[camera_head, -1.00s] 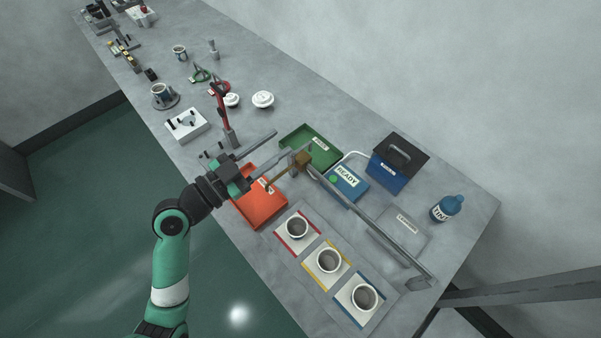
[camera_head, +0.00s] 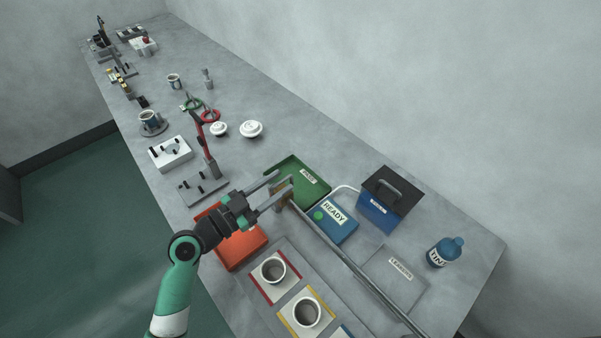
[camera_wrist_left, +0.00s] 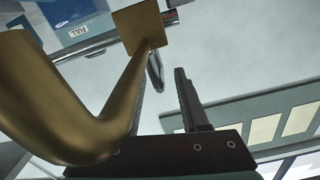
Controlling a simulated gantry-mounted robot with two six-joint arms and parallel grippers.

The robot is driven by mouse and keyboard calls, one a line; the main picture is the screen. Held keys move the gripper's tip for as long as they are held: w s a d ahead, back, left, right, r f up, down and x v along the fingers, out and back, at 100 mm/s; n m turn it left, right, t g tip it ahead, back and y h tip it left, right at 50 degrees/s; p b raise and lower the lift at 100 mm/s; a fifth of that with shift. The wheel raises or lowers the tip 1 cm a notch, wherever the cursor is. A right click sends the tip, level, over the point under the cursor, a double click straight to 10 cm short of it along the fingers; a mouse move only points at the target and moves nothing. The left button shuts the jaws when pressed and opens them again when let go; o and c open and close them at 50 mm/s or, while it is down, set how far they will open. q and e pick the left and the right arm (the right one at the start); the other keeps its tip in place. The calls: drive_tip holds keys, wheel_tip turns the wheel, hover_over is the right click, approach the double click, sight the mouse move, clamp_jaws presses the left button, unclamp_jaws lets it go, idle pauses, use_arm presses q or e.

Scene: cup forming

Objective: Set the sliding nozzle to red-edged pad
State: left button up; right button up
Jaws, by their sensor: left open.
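The sliding nozzle's brass block (camera_head: 284,194) is at the far-left end of the grey rail (camera_head: 345,258), partly hidden by my left gripper (camera_head: 284,184). In the left wrist view the brass block (camera_wrist_left: 142,28) and its curved brass tube (camera_wrist_left: 60,105) are close to my open left gripper (camera_wrist_left: 160,84); the tube hides part of one finger. I cannot tell whether the fingers touch the nozzle. The red-edged pad (camera_head: 256,286) carries a white cup (camera_head: 273,269). A yellow-edged pad (camera_head: 286,318) with a cup (camera_head: 307,312) is nearer. My right gripper is not in view.
An orange tray (camera_head: 240,252) lies under my left arm. A blue bottle (camera_head: 446,252) stands at the right.

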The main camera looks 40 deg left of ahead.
use_arm(q)
drive_tip(key=shift+w+d, duration=0.1)
drive_tip(key=shift+w, duration=0.6)
drive_tip(key=shift+s, duration=0.1)
drive_tip(key=shift+c, duration=0.3)
clamp_jaws()
idle(0.5)
